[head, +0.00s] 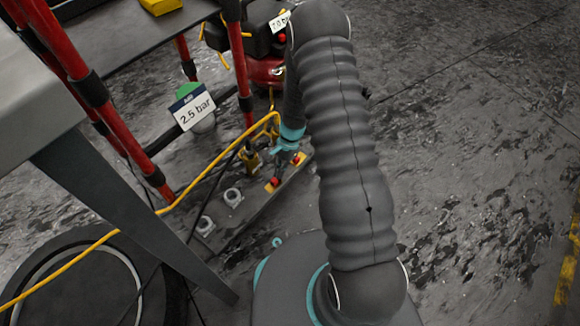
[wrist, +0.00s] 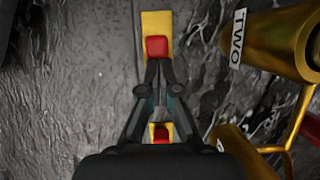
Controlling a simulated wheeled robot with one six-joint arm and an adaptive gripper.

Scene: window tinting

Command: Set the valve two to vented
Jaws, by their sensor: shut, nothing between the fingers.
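Valve two shows in the wrist view as a brass body (wrist: 275,42) with a white tag reading "TWO" (wrist: 237,38), at the upper right. A yellow plate with a red block (wrist: 157,46) lies just beyond my fingertips. A second red and yellow piece (wrist: 160,132) shows between the bases of my fingers. My gripper (wrist: 158,70) is shut and empty, left of the brass body and apart from it. In the head view, the red and yellow pieces (head: 272,184) sit on a floor plate under my arm. The valve's setting cannot be told.
A sign reading "2.5 bar" (head: 193,108) stands left of my arm. Red posts (head: 80,60) and a grey table leg (head: 130,200) crowd the left. Open floor lies to the right.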

